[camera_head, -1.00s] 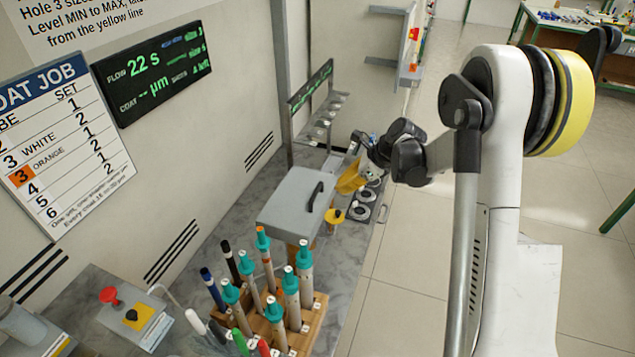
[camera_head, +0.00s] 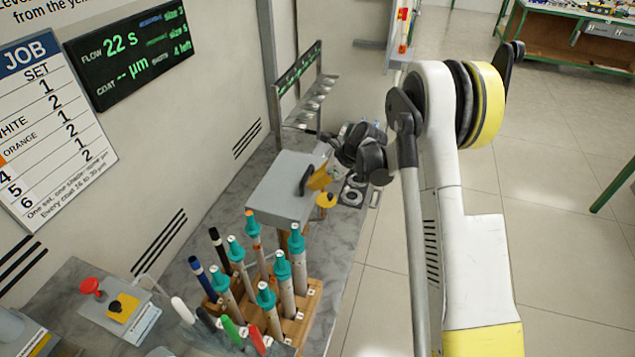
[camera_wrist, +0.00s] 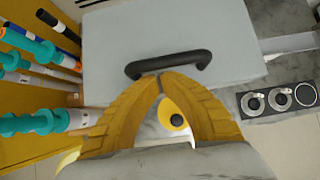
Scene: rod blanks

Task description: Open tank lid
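The tank is a grey box (camera_head: 262,190) on the bench; its flat lid (camera_head: 283,172) lies on top and looks closed. A dark bar handle (camera_head: 304,182) stands near the lid's right edge; in the wrist view the handle (camera_wrist: 190,60) runs across, just beyond my fingertips. My gripper (camera_head: 312,180) has yellow fingers, and in the wrist view their tips (camera_wrist: 160,80) meet with nothing seen between them. The tips are at the handle; I cannot tell whether they touch it.
A wooden rack (camera_head: 300,312) of teal-capped rods and pens stands in front of the tank. A yellow round piece with a dark centre (camera_head: 326,200) is beside it. A red-button box (camera_head: 92,286) is at left.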

